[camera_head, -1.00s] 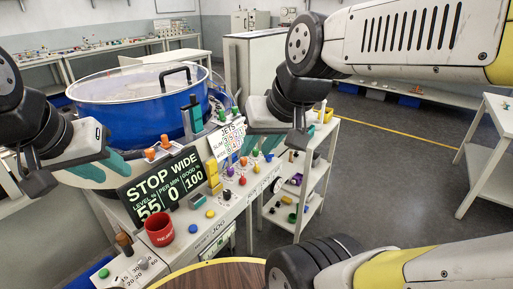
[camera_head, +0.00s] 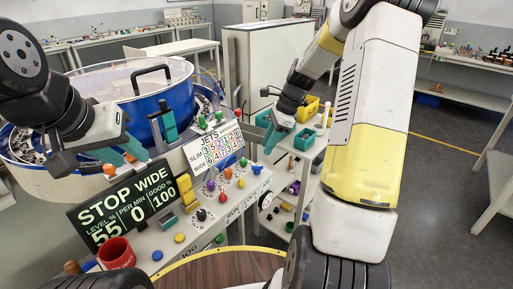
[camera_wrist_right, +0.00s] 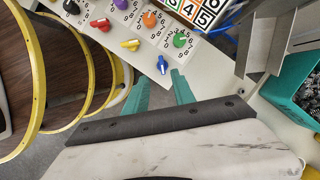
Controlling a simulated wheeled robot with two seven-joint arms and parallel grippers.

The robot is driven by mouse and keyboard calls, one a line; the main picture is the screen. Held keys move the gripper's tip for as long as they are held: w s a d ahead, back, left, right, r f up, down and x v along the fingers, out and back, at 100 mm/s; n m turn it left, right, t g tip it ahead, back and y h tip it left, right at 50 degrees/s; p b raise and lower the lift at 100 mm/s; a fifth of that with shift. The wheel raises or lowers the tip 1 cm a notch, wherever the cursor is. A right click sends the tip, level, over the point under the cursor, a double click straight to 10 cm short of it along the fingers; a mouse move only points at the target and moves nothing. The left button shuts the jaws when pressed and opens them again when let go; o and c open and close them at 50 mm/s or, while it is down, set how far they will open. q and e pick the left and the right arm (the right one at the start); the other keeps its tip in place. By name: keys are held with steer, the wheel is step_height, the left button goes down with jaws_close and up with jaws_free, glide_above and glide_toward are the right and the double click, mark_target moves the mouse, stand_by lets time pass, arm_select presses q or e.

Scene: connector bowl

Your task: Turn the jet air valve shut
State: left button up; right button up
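Several coloured knobs sit on numbered dials on the white panel below the JETS card (camera_head: 213,149). A blue lever (camera_head: 257,169) is at the panel's right end; it also shows in the right wrist view (camera_wrist_right: 162,65). I cannot tell for sure which control is the jet air valve. My right gripper (camera_head: 270,131) is open and empty, above and right of the blue lever. In the right wrist view its teal fingers (camera_wrist_right: 160,86) stand apart, with the lever just beyond their tips. My left gripper (camera_head: 124,151) is open and empty in front of the blue bowl (camera_head: 143,108).
A STOP WIDE display (camera_head: 125,205) and a red mug (camera_head: 117,252) stand left of the knobs. A shelf trolley with a teal bin (camera_head: 303,140) stands right of the panel.

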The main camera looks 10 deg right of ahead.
mark_target(257, 169)
steer(key=x, duration=0.8)
steer(key=shift+w+d+f, duration=0.2)
steer(key=shift+f, duration=0.05)
jaws_close()
